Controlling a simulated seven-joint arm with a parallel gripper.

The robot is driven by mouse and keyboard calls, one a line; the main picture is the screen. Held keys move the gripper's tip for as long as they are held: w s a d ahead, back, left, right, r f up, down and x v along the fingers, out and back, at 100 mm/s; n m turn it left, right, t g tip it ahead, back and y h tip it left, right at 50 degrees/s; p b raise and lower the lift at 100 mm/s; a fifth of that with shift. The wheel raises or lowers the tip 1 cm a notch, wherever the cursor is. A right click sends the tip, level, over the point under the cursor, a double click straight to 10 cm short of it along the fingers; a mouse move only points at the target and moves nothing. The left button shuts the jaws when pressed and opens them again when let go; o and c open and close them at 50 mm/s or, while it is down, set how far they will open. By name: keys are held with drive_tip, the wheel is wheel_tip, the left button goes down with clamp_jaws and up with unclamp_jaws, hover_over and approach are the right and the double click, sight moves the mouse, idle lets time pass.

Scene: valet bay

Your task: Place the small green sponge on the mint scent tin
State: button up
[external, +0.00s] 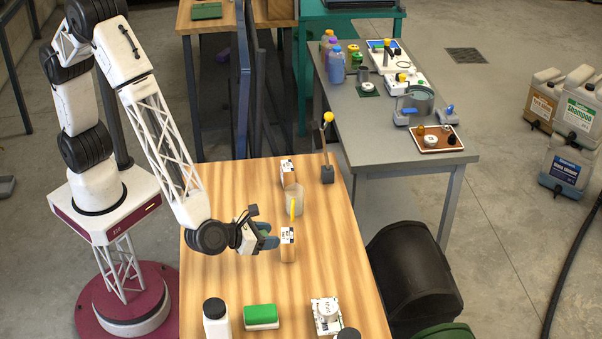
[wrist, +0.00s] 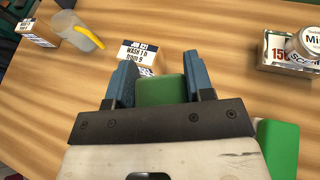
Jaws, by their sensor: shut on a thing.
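My gripper (wrist: 160,78) is shut on the small green sponge (wrist: 160,92), which sits between its two blue fingers in the wrist view. In the external view my gripper (external: 267,238) is over the wooden table, just left of a small labelled block; the held sponge is mostly hidden there. A round white tin with a label starting "Mi" (wrist: 308,40), seemingly the mint scent tin, is cut off at the wrist view's upper right. It appears to rest on a labelled base. In the external view this tin (external: 328,309) is near the table's front right, apart from my gripper.
A larger green-and-white sponge (external: 261,315) lies at the front beside a white bottle (external: 216,322). A block labelled "WASH" (external: 288,245) stands close to my fingers.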

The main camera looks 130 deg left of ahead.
drive_tip(key=w+d+n+g, duration=0.1)
drive_tip(key=w+d, duration=0.3)
drive_tip(key=w, duration=0.4)
drive_tip(key=shift+d+r, duration=0.2)
drive_tip(key=shift+r, duration=0.05)
drive_tip(key=shift+w, duration=0.15)
hover_over(333, 304)
drive_tip(key=shift+w+f, duration=0.1)
drive_tip(key=shift+f, duration=0.7)
drive_tip(key=shift+f, duration=1.75)
drive_tip(key=shift+f, duration=0.1)
drive_tip(key=o, duration=0.9)
